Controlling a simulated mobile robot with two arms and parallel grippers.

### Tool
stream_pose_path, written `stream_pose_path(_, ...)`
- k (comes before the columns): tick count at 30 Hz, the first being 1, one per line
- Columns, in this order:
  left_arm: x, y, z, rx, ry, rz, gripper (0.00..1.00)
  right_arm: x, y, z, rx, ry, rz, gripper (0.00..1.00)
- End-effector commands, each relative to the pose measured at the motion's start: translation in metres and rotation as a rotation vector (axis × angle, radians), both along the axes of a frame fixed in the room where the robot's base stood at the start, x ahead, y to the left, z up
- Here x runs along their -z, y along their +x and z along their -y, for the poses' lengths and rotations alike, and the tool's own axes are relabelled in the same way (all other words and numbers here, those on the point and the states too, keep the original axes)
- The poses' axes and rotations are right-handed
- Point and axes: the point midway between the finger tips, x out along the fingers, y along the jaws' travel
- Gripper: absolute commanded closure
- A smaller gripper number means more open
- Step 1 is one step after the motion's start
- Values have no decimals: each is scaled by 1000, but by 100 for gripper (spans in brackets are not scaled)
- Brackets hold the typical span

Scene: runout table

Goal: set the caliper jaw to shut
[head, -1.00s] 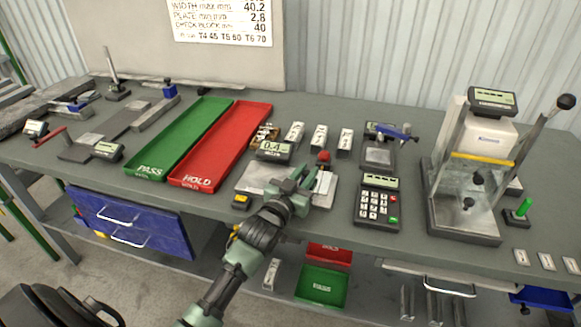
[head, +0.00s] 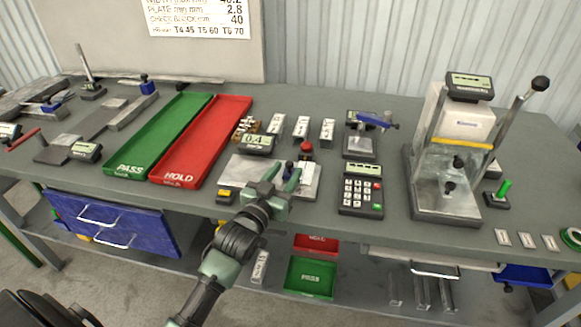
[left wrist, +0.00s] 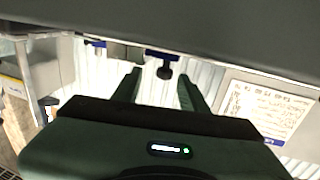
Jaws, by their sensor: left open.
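The caliper appears to be the pale metal plate (head: 240,171) at the front of the table, with a display box (head: 257,143) reading about 0.4 behind it. A small dark blue knob (head: 288,167) stands on it. My left gripper (head: 285,171) is open and low over the plate, its fingers pointing away from me around or just in front of this knob. In the left wrist view, a black knob (left wrist: 165,72) on a blue part (left wrist: 161,54) shows between the two open fingers, apparently untouched. The jaw gap is hidden by the gripper. My right gripper is not in view.
A red knob (head: 306,147) stands just behind the plate. Green PASS tray (head: 126,170) and red HOLD tray (head: 176,179) lie to the left. A keypad box (head: 361,205) and a tall lever press (head: 445,211) stand to the right. A yellow button box (head: 225,196) is close by.

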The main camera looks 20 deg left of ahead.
Motion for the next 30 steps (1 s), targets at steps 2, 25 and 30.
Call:
stream_pose_path(2,2,-15,0,0,0,-2,57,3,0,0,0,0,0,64)
stream_pose_path(25,0,-40,1,1,0,-1,57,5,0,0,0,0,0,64)
stream_pose_path(30,0,-40,1,1,0,-1,57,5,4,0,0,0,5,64)
